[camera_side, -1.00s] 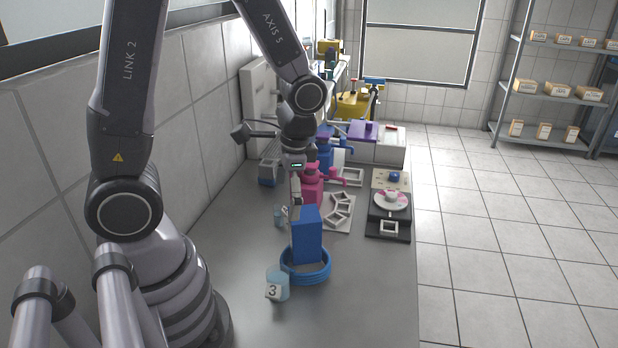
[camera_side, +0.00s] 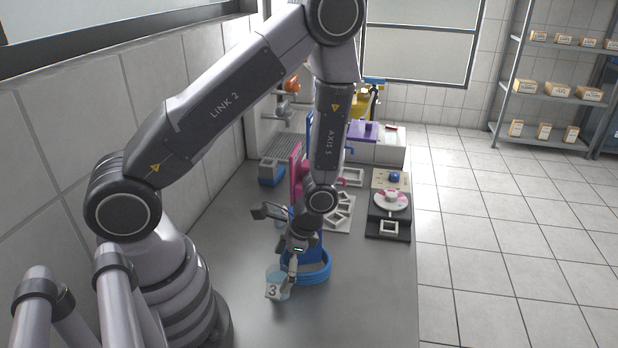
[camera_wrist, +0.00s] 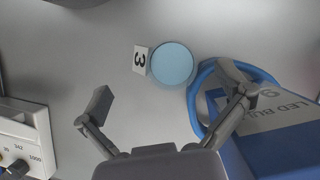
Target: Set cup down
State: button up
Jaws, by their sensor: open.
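The light blue cup (camera_side: 277,288) with a white tag reading 3 stands upright on the grey bench in the side view. Its round top (camera_wrist: 172,64) shows in the wrist view, with the tag to its left. My gripper (camera_side: 290,272) is low at the cup, tilted and partly in front of it. In the wrist view my gripper (camera_wrist: 166,92) is open, its fingers spread wide. The cup lies ahead, between the lines of the two fingers; I cannot tell whether either finger touches it.
A blue ring (camera_wrist: 206,72) lies right beside the cup, with a blue box (camera_wrist: 280,145) labelled LED by the right finger. A white dial device (camera_wrist: 25,125) is at left. Pink fixtures and a black scale (camera_side: 388,228) stand farther back. The bench front is clear.

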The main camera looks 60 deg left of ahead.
aim_at(273, 285)
jog(key=shift+x, duration=2.5)
jog(key=c, duration=1.2)
jog(key=shift+r, duration=0.1)
notch_tip(273, 285, up, 9)
jog(key=w+a+n+h, duration=0.15)
jog(key=a+n, duration=0.35)
jog(key=a, duration=0.5)
jog(key=s+a+n+h, duration=0.2)
jog(key=a+n, duration=0.1)
jog(key=a, duration=0.4)
jog(key=shift+n, duration=0.3)
jog(key=f, duration=0.9)
jog(key=shift+s+a, duration=0.2)
jog(key=shift+a, duration=0.1)
